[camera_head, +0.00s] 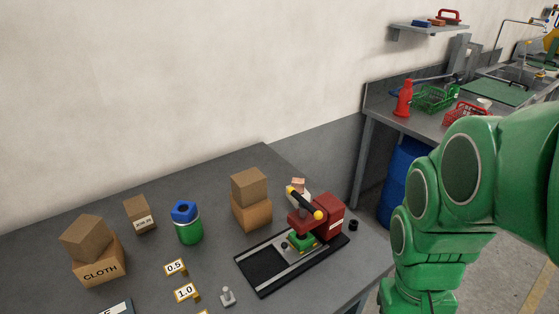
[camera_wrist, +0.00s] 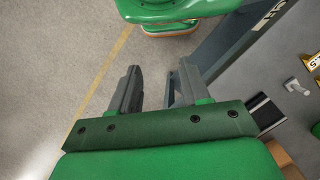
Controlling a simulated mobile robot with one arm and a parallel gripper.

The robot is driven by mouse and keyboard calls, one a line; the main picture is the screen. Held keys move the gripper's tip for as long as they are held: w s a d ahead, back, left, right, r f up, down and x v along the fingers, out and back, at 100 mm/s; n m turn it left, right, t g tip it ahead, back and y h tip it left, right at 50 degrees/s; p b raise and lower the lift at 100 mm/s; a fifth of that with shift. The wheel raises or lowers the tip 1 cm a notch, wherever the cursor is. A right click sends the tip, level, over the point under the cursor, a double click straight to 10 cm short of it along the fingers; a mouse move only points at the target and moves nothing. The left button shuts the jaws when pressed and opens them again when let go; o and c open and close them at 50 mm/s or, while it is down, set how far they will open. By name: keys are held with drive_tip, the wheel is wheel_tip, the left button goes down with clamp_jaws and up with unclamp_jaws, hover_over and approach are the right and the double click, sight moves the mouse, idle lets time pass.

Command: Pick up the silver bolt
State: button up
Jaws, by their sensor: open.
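The silver bolt (camera_head: 228,296) stands on the dark grey table at the bottom of the head view, right of the yellow 1.0 label. It also shows in the wrist view (camera_wrist: 297,87) near the right edge. My gripper (camera_wrist: 160,68) is open and empty in the wrist view. Its two fingers are over the floor, beside the table edge, well left of the bolt there. In the head view my green arm fills the right side, and the gripper itself is out of frame.
The table (camera_head: 120,214) also bears a red press on a black base (camera_head: 265,287), stacked boxes (camera_head: 252,211), a CLOTH box (camera_head: 99,270), a green-and-blue canister (camera_head: 188,229) and number labels (camera_head: 186,292). Bare floor (camera_wrist: 60,60) lies left of the table in the wrist view.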

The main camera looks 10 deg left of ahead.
drive_tip(key=w+a+f+n+h, duration=0.2)
drive_tip(key=w+n+h, duration=0.1)
drive_tip(key=w+n, duration=0.15)
drive_tip(key=n+t+h, duration=0.3)
drive_tip(key=n+t, duration=1)
drive_tip(key=n, duration=1.1)
hover_over(233, 294)
drive_tip(key=s+a, duration=0.4)
drive_tip(key=s, duration=0.2)
wheel_tip(233, 294, down, 14)
drive_tip(key=shift+d+r, duration=0.15)
drive_tip(key=shift+x, duration=3.85)
drive_tip(key=shift+w+r, duration=0.15)
clamp_jaws()
